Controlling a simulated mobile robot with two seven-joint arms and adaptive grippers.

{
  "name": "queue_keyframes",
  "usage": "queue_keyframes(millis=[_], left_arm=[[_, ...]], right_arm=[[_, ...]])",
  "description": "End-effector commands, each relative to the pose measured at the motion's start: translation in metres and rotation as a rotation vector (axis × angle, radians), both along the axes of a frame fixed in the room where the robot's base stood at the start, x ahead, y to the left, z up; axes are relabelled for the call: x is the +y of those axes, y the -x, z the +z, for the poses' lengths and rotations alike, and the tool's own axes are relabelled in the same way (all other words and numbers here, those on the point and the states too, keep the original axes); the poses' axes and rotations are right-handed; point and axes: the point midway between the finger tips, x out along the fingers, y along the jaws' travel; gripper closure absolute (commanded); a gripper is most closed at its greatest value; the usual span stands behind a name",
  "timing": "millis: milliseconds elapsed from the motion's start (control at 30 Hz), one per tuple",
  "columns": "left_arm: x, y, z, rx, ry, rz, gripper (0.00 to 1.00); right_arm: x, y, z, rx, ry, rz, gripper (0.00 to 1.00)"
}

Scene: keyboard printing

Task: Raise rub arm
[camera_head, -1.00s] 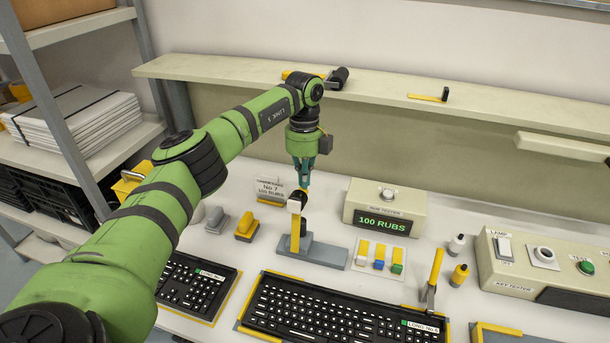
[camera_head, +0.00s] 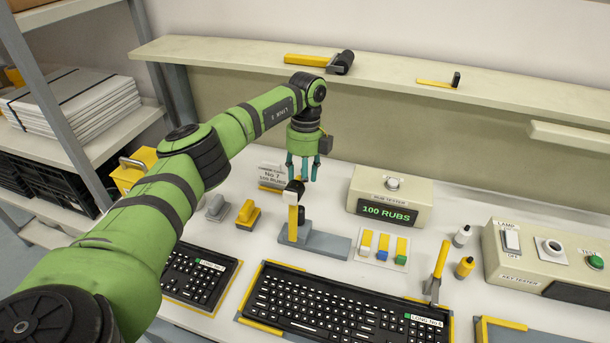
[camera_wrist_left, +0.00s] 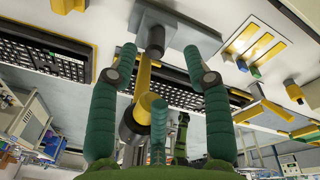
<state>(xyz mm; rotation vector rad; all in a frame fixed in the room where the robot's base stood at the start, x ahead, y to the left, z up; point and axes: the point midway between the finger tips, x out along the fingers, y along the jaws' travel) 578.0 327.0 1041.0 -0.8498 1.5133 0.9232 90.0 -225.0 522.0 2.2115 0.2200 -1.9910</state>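The rub arm (camera_head: 293,222) is a yellow bar standing upright on a grey base (camera_head: 328,246), with a black and white head (camera_head: 294,191) at its top. My left gripper (camera_head: 303,178) is open just above the head. In the left wrist view, the spread green fingers (camera_wrist_left: 160,75) stand around the yellow rub arm (camera_wrist_left: 144,76), with visible gaps on both sides. Whether any finger touches the head cannot be told. The rub tester (camera_head: 390,198) behind reads "100 RUBS". My right gripper is not in view.
A long keyboard (camera_head: 345,308) lies in front, with a smaller keyboard (camera_head: 200,275) to its left. A colored key-sample plate (camera_head: 382,250) sits right of the base, near small bottles (camera_head: 464,267). A key tester (camera_head: 545,258) stands at the right.

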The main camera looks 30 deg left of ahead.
Motion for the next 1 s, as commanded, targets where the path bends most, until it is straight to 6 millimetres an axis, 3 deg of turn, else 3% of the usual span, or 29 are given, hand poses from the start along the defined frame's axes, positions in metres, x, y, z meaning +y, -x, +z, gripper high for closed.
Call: queue_keyframes(millis=[267, 700, 1000], left_arm=[[-0.001, -0.001, 0.01, 0.0, 0.001, -0.002, 0.51], [0.0, -0.01, 0.098, -0.005, -0.001, -0.001, 0.51], [0.001, -0.012, 0.122, -0.003, -0.002, 0.0, 0.51]], right_arm=[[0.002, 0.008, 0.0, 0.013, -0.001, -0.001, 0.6], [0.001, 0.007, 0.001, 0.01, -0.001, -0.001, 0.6], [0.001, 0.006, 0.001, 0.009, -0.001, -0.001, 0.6]])
